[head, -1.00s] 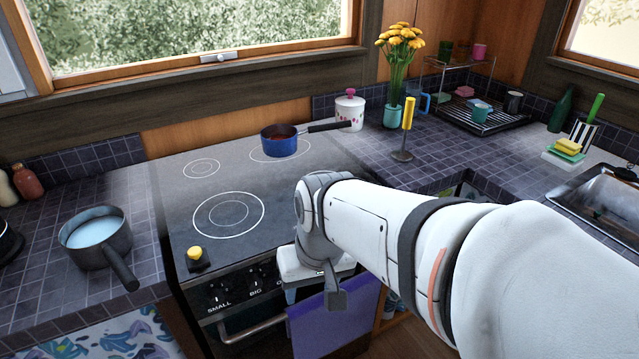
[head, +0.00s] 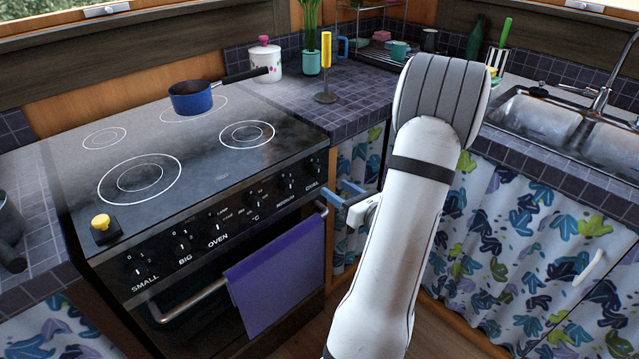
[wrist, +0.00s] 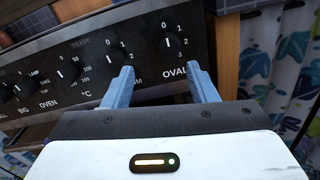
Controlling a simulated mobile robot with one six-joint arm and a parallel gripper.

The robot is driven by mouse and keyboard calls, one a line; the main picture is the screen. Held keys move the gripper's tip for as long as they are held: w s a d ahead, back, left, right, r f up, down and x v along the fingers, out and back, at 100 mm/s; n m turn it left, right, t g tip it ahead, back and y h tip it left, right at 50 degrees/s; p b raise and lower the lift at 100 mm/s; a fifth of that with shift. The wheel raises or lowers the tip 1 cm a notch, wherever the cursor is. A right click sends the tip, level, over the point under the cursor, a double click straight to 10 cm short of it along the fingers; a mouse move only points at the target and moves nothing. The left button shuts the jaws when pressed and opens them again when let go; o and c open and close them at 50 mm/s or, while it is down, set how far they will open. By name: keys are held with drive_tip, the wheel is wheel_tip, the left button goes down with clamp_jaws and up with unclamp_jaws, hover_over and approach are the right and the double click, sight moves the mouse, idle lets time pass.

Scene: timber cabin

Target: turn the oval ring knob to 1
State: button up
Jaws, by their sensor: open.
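The oval ring knob (head: 312,163) is the rightmost dark knob on the stove's front panel, above the label OVAL. In the wrist view the knob (wrist: 168,42) shows a short, roughly upright white mark, with the numbers 1, 2 and 3 down its right side. My gripper (head: 341,192) is open and empty, in front of the panel's right end. In the wrist view its two blue fingers (wrist: 161,70) point at the panel. The knob lies ahead of the gap between them, apart from both. The exact setting is too small to tell.
The medium knob (wrist: 111,47) sits just left of the oval knob. A purple towel (head: 268,285) hangs on the oven handle below. A blue pot (head: 190,98) stands on the hob. A patterned curtain (head: 357,155) hangs right of the stove.

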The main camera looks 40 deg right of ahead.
sight(319, 173)
drive_tip(key=shift+m+h, duration=0.3)
drive_tip(key=shift+m, duration=0.1)
drive_tip(key=w, duration=0.7)
drive_tip(key=shift+w+d+f, duration=0.15)
drive_tip(key=shift+w+d, duration=0.05)
drive_tip(key=shift+d, duration=0.2)
drive_tip(key=shift+c, duration=0.5)
